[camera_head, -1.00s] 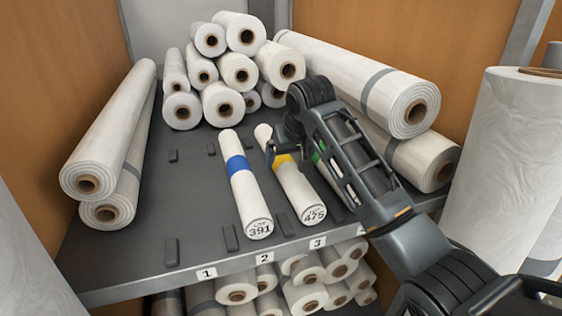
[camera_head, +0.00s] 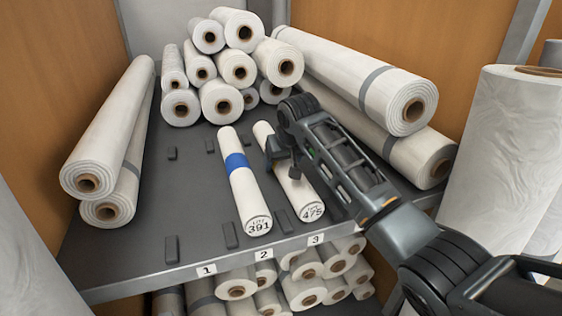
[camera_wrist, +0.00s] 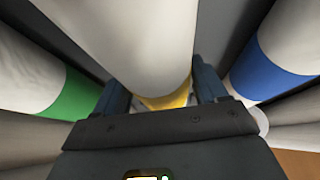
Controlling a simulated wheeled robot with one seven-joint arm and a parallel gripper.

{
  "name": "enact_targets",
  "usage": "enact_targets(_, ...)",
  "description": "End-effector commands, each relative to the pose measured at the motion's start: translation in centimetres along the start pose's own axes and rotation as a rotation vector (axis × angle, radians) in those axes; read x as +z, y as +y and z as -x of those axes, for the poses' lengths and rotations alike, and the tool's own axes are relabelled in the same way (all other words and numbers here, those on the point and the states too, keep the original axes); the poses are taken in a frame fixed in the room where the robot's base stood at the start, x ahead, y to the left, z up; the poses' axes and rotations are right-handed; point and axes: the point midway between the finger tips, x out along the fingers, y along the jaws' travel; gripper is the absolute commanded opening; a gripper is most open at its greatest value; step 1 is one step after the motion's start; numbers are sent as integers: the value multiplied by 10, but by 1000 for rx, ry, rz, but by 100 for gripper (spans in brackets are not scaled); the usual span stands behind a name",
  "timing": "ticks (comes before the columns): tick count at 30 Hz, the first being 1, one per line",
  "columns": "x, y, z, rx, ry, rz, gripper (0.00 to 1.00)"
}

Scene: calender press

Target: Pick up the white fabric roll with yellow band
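The white fabric roll with yellow band (camera_head: 298,190), marked 475, lies on the dark shelf. Its yellow band is hidden by my gripper in the head view. In the wrist view the roll (camera_wrist: 145,45) runs between my two fingers, with the yellow band (camera_wrist: 165,99) low between them. My gripper (camera_head: 275,155) is down at the band, its fingers on either side of the roll. The fingers look open, with a small gap visible at the left finger. Contact on the right side cannot be told.
A blue-banded roll (camera_head: 243,185), marked 391, lies close to the left. A green-banded roll (camera_wrist: 50,85) lies on the other side, mostly hidden by my arm in the head view. Small dark stops (camera_head: 231,236) stand on the shelf (camera_head: 195,205). Stacked white rolls (camera_head: 237,68) fill the back.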

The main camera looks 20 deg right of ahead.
Motion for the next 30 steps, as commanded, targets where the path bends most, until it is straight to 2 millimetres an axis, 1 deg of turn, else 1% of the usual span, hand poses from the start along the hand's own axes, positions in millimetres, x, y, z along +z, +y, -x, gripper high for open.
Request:
enact_targets(1,0,0,0,0,0,0,67)
enact_targets(2,0,0,0,0,0,0,64)
enact_targets(15,0,0,0,0,0,0,22)
enact_targets(16,-1,0,1,0,2,0,21)
enact_targets(22,-1,0,1,0,2,0,20)
enact_targets(25,-4,0,5,0,4,0,20)
enact_targets(28,-10,0,14,-1,6,0,20)
enact_targets(30,-16,0,25,0,7,1,20)
